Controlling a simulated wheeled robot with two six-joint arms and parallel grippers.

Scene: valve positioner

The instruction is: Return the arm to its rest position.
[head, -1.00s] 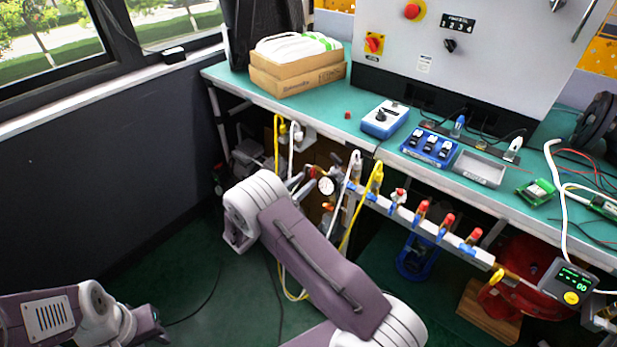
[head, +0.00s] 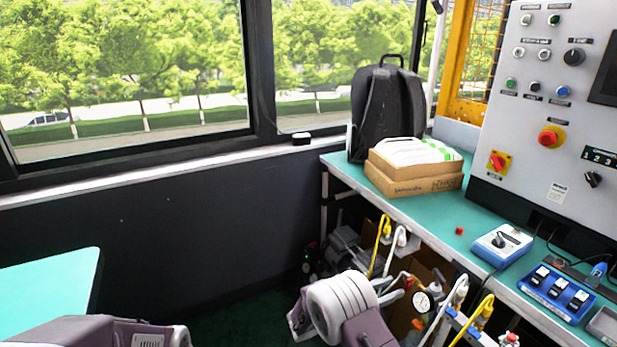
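My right arm (head: 345,305) comes up from the bottom edge, with its purple link and pale ribbed joint below the bench. What shows of my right gripper (head: 392,291) is small and grey, partly hidden behind that joint, close to a round white gauge (head: 421,302). Its fingers are too small to tell open from shut, and I see nothing clearly held. Part of my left arm (head: 100,331) shows at the bottom left corner. My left gripper is outside the view.
The green bench (head: 438,226) carries cardboard boxes (head: 415,186), a backpack (head: 386,112), a blue meter (head: 501,245) and a blue switch block (head: 556,294). Yellow and white hoses (head: 386,232) hang below its edge. A green tabletop (head: 45,295) is at left. Dark wall and windows stand behind.

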